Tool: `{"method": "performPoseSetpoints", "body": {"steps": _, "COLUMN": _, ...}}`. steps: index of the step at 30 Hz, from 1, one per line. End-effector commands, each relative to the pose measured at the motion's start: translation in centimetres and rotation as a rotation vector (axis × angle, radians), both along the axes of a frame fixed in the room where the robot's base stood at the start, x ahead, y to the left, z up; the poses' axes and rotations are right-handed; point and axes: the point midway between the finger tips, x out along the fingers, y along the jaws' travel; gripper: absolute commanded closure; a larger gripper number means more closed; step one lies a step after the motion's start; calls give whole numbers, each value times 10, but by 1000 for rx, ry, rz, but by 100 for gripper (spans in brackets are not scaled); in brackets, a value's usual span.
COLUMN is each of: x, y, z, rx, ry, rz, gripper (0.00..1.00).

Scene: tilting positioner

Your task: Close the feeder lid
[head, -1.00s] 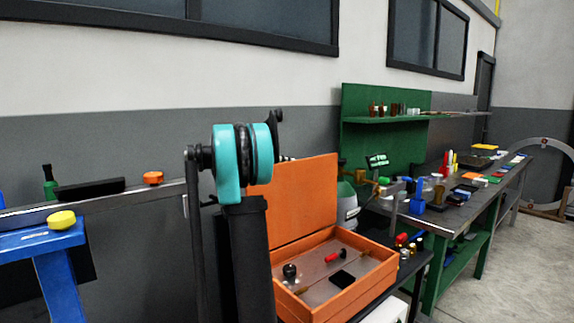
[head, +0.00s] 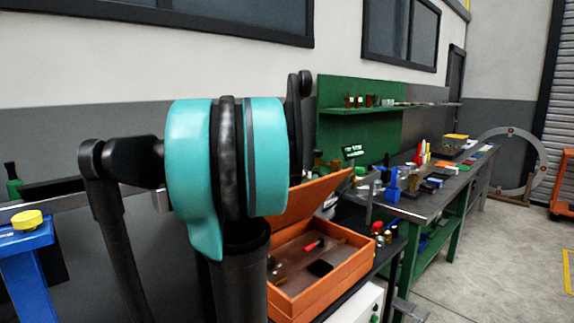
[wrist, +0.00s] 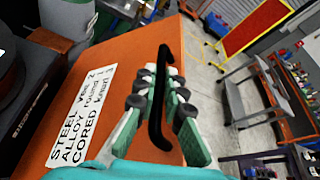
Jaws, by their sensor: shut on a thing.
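The feeder is an open orange box (head: 322,290) in the head view, with small items inside. Its orange lid (head: 312,198) is hinged at the back and tilts forward over the box, partly lowered. In the wrist view the lid's orange face (wrist: 95,62) fills the left half, with a white lettered label (wrist: 85,115) and a black bar handle (wrist: 157,105). My gripper (wrist: 160,95), with green and grey fingers, is shut on the handle. In the head view my arm hides the gripper and the left part of the lid and box.
A dark stand with small bottles (head: 380,235) is beside the box. A long green workbench (head: 430,205) with several tools runs to the right. A blue stand with a yellow knob (head: 27,220) is at far left. The floor (head: 500,265) at right is clear.

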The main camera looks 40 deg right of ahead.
Motion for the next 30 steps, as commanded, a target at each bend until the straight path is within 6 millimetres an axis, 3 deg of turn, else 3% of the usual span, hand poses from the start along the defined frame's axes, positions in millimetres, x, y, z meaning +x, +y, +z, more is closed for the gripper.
{"method": "performPoseSetpoints", "body": {"steps": 3, "x": -33, "y": -2, "z": -19, "rx": 8, "ry": -112, "rz": -4, "gripper": 100}}
{"method": "performPoseSetpoints", "body": {"steps": 13, "x": -102, "y": -8, "z": -86, "rx": 31, "ry": -423, "rz": -6, "gripper": 100}}
{"method": "performPoseSetpoints", "body": {"steps": 21, "x": -130, "y": -11, "z": -136, "rx": 46, "ry": -615, "rz": -4, "gripper": 100}}
{"method": "performPoseSetpoints", "body": {"steps": 30, "x": -147, "y": -12, "z": -180, "rx": 58, "ry": -769, "rz": -3, "gripper": 100}}
